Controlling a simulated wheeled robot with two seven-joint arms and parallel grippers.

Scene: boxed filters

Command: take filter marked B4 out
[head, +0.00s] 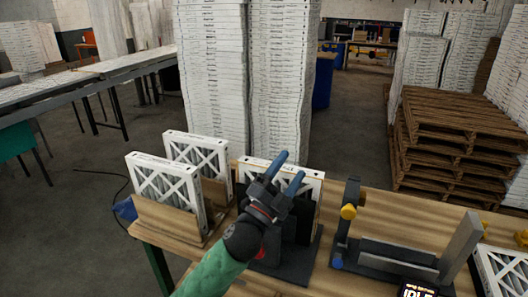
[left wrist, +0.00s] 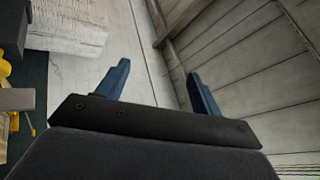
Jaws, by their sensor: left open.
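Several white-framed filters with X-shaped fronts stand upright on the wooden table. One filter (head: 163,191) stands at the front of a wooden holder (head: 172,222) on the left, and another filter (head: 197,160) stands just behind it. A third filter (head: 257,166) stands in a black holder at the middle, partly hidden by my left gripper. I cannot read a B4 mark on any of them. My left gripper (head: 289,170) is open and empty, in front of and above the third filter. Its two blue fingers also show in the left wrist view (left wrist: 158,88), with nothing between them. My right gripper is out of view.
A dark metal fixture (head: 395,260) with yellow and blue knobs stands on the table (head: 318,277) to the right. Another filter (head: 500,270) lies at the right edge. Tall white stacks (head: 248,80) rise behind the table, and wooden pallets (head: 455,140) stand at the right.

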